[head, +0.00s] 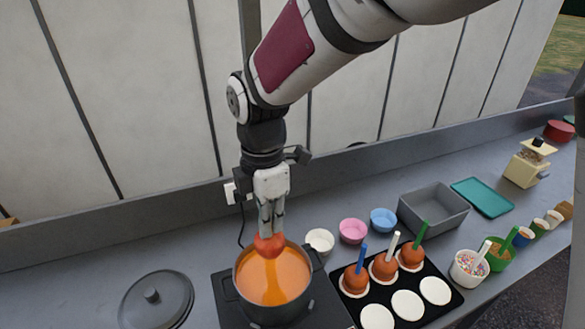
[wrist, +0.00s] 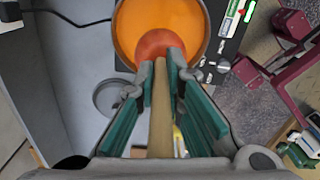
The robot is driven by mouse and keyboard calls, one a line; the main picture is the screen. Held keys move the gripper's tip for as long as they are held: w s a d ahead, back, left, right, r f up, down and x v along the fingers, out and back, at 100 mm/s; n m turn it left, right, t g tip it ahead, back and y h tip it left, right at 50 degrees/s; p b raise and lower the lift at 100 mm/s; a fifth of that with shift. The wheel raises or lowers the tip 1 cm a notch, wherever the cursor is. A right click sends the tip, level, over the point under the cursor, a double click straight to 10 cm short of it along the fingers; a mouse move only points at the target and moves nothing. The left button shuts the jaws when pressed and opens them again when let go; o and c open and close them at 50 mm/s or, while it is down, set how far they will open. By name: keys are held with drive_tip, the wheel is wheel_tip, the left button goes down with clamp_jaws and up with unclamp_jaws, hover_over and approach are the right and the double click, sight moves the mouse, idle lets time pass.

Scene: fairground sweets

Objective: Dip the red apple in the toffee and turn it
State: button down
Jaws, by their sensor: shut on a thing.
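My gripper (head: 271,228) is shut on the wooden stick (wrist: 160,110) of the red apple (head: 269,243), which hangs below the fingers. In the wrist view the apple (wrist: 160,44) shows against the toffee, near the pot's edge. The pot (head: 236,290) is dark and holds orange toffee (head: 262,278). In the head view the apple is at the far side of the pot opening, overlapping the rim. I cannot tell whether its underside touches the toffee. The stick is mostly hidden by the fingers in the head view.
The pot stands on a dark hotplate (head: 229,312). A lid (head: 157,301) lies to its left. To the right, a black tray (head: 450,313) holds toffee apples with coloured sticks and white discs. Small bowls, a grey bin (head: 433,211) and a teal board (head: 483,197) stand beyond.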

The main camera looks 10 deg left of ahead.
wheel_tip(320, 180, down, 15)
drive_tip(key=b, duration=0.5)
idle(0.9)
drive_tip(key=shift+f, duration=0.1)
